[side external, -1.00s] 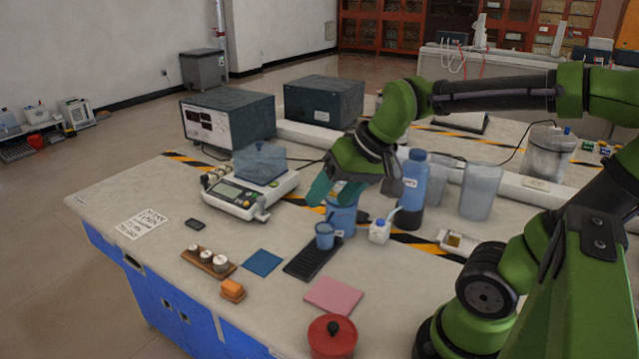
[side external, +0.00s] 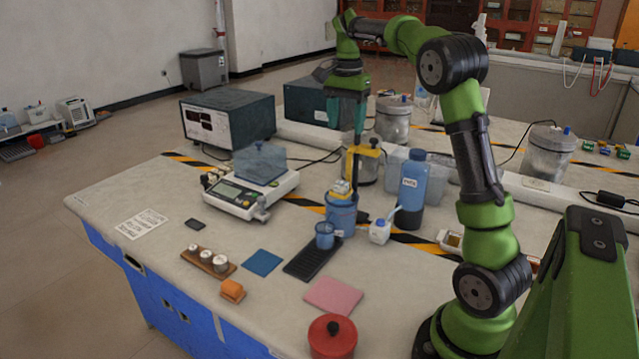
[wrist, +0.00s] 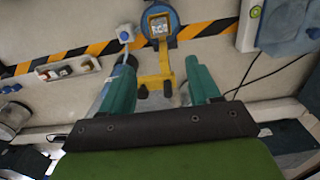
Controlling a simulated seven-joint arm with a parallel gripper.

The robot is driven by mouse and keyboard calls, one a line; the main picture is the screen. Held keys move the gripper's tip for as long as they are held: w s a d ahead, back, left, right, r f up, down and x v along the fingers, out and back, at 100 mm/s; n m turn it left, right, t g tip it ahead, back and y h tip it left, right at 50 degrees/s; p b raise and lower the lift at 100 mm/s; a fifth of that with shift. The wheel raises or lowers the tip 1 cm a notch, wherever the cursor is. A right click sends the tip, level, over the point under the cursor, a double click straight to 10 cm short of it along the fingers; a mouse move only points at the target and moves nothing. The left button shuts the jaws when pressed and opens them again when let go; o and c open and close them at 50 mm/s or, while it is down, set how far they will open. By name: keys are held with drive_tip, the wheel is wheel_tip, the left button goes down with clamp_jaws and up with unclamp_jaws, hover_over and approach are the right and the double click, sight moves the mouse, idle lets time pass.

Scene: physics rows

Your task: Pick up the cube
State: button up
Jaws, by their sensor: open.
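In the wrist view the block (wrist: 158,25) shows from above inside the container's round blue rim (wrist: 174,19), near the top edge. I cannot tell how deep it sits. My gripper (side external: 359,136) has teal fingers pointing down, well above and behind the container. In the wrist view my gripper (wrist: 160,75) is open with nothing between its fingers.
A yellow stand (side external: 366,152) rises just behind the container, below my fingers. A blue bottle (side external: 412,185) and small white bottle (side external: 380,232) stand to the right. A balance (side external: 250,190) stands left. A blue cup (side external: 325,236) on a black tray (side external: 304,264) is in front.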

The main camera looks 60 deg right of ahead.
hover_over(341, 183)
drive_tip(key=d, duration=0.1)
wheel_tip(341, 183, down, 10)
drive_tip(key=shift+r, duration=0.25)
drive_tip(key=shift+a+f, duration=0.2)
drive_tip(key=shift+f, duration=1.2)
drive_tip(key=shift+a+f, duration=0.2)
drive_tip(key=shift+f, duration=1.15)
drive_tip(key=c, duration=1.1)
drive_tip(key=shift+r, duration=0.1)
